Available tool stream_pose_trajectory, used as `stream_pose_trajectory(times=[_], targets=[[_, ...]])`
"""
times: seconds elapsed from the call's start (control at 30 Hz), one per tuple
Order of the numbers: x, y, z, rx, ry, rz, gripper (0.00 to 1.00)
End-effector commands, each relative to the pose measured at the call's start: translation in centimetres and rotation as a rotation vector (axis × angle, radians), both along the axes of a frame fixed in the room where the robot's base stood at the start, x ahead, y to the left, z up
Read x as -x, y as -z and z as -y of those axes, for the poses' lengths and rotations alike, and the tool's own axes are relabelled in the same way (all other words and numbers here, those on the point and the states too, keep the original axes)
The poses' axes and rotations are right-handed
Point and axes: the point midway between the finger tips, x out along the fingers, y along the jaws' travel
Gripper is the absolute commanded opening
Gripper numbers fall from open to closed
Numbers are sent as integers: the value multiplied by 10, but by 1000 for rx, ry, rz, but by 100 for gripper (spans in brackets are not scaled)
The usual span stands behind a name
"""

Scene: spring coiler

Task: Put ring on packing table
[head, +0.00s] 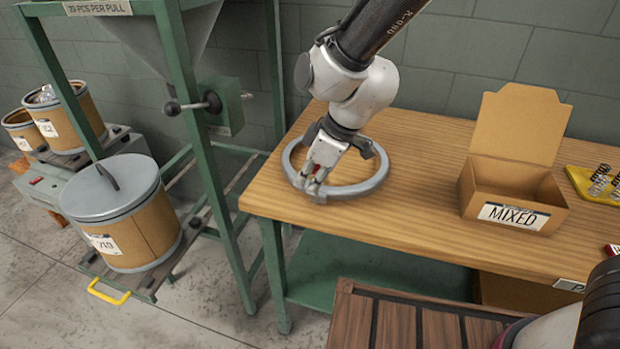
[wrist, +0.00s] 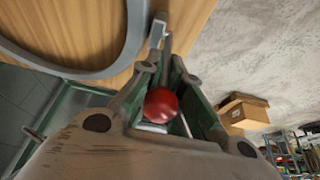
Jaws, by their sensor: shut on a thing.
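The grey ring (head: 372,184) is above the wooden top of the packing table (head: 420,215), near its left end. I cannot tell whether it rests on the wood or hangs slightly above it. My gripper (head: 312,186) points down at the ring's front left and is shut on its rim. In the wrist view the ring (wrist: 136,38) curves across the upper left, and my gripper (wrist: 164,62) meets it near a small grey clasp. A red ball (wrist: 161,105) shows between the finger linkages.
An open cardboard box marked MIXED (head: 512,205) stands right of the ring, with a yellow tray of springs (head: 590,190) beyond it. A green machine frame (head: 205,150) and a lidded drum (head: 125,225) stand left. Bare wood lies between ring and box.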

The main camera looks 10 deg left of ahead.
Motion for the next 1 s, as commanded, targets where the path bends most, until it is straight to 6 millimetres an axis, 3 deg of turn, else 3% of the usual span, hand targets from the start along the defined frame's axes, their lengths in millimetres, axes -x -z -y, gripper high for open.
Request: stream_pose_trajectory(times=[0.1, 0.13, 0.23, 0.63, 1.0], targets=[[0, 2, 0, 0, 0, 0, 0], [0, 2, 0, 0, 0, 0, 13], [0, 2, 0, 0, 0, 0, 29], [0, -6, 2, -2, 0, 0, 29], [2, -78, 31, -4, 0, 3, 29]])
